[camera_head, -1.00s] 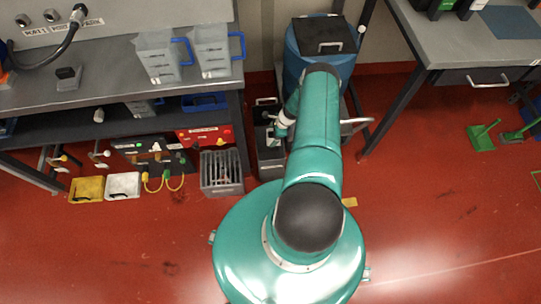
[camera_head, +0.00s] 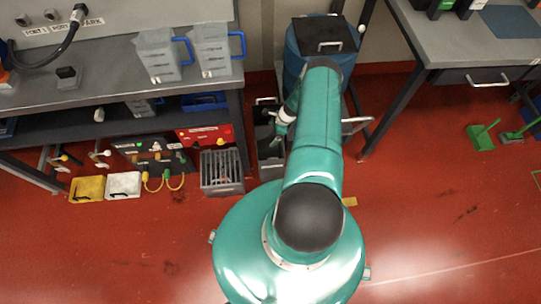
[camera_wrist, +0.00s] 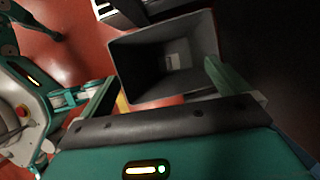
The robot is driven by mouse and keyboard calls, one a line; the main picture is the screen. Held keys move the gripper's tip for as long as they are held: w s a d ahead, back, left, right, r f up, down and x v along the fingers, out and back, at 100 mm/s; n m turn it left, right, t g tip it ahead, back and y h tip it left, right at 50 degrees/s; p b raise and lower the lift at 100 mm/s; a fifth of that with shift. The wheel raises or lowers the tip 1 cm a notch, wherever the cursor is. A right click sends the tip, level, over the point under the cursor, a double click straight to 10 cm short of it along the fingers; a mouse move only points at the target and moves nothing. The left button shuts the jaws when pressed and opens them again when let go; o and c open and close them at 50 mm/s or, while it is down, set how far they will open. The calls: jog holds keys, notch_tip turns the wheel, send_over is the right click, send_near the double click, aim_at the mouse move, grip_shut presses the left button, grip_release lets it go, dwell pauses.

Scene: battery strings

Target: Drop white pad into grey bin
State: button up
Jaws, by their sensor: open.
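The grey bin (camera_wrist: 135,60) lies open below my gripper (camera_wrist: 160,72) in the wrist view. My gripper is open, one finger on each side of the bin's mouth, with nothing between the fingers. A small pale piece (camera_wrist: 174,61) lies at the bottom of the bin; it may be the white pad, but it is too small and dim to be sure. In the head view the bin (camera_head: 270,165) stands on the floor left of my arm, partly hidden by it. A white flat piece with a dark handle (camera_head: 123,186) lies on the floor at left.
A yellow piece (camera_head: 87,189) lies beside the white one. A slotted grey box (camera_head: 221,178) stands left of the bin. A blue drum (camera_head: 315,62) stands behind it. Workbenches (camera_head: 115,62) stand at left and right (camera_head: 440,40).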

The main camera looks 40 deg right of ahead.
jog(key=s+a+r, duration=0.8)
jog(key=s+r, duration=0.2)
jog(key=s, duration=0.1)
jog(key=shift+s+r, duration=0.3)
jog(key=shift+r, duration=0.05)
jog(key=shift+s, duration=0.1)
